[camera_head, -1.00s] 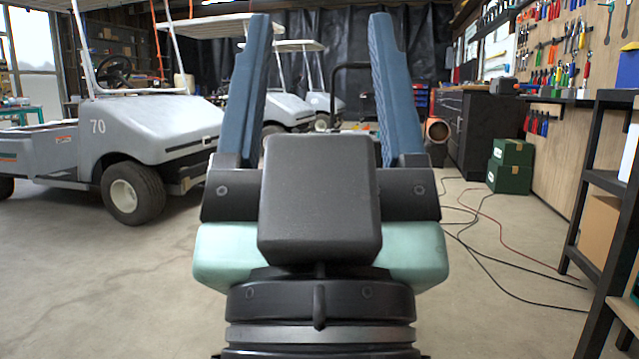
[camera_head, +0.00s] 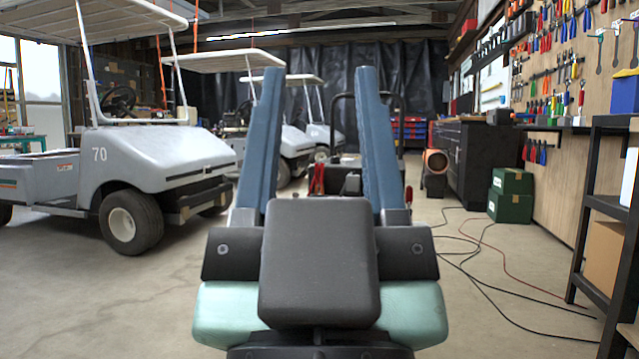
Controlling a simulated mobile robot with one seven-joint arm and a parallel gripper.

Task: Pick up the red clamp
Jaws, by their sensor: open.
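My gripper (camera_head: 320,72) is in the middle of the view, its two long blue fingers spread wide apart and pointing away from me. Nothing is held between them. A small red object with two upright prongs (camera_head: 318,178) shows farther off, in the gap between the fingers near the left one; it may be the red clamp, but it is too small to be sure. Its lower part is hidden behind my gripper's dark body. Another small red spot (camera_head: 408,194) shows just right of the right finger.
A grey golf cart (camera_head: 150,155) numbered 70 stands at left, with more carts behind. A dark cabinet (camera_head: 480,165), green boxes (camera_head: 510,195) and a black shelf (camera_head: 610,205) line the right. Cables (camera_head: 470,250) lie on the floor. A dark object with a bar frame stands beyond my fingers.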

